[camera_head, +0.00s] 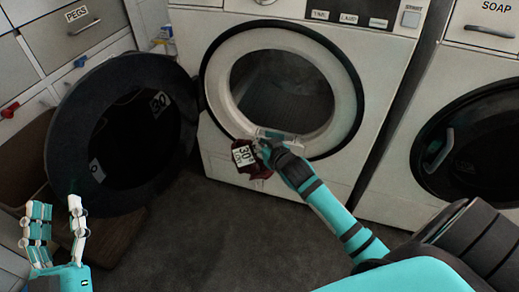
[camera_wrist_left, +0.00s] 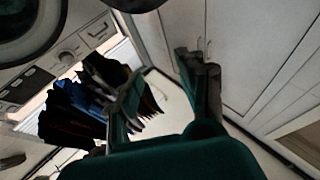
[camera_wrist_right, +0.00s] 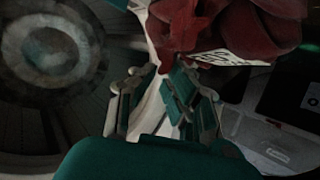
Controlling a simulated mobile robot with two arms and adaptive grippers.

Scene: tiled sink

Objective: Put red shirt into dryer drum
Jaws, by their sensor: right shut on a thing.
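The red shirt (camera_head: 256,172) is a small dark red bundle with a white label reading 30. It hangs in front of the dryer at the lower left edge of the round opening. My right gripper (camera_head: 267,140) is shut on it, and in the right wrist view the red cloth (camera_wrist_right: 225,25) bunches beyond the fingers (camera_wrist_right: 165,95). The dryer drum (camera_head: 283,90) shows dark through the opening, and no cloth is visible in it. The dryer door (camera_head: 125,135) stands wide open to the left. My left gripper (camera_head: 58,228) is open and empty at the lower left, away from the dryer.
A second machine (camera_head: 480,145) with a closed dark round door stands at the right, under a SOAP drawer (camera_head: 490,20). Drawers, one marked PEGS (camera_head: 80,25), line the left. Grey floor (camera_head: 215,235) is clear in front. The left wrist view shows hanging dark clothes (camera_wrist_left: 95,100).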

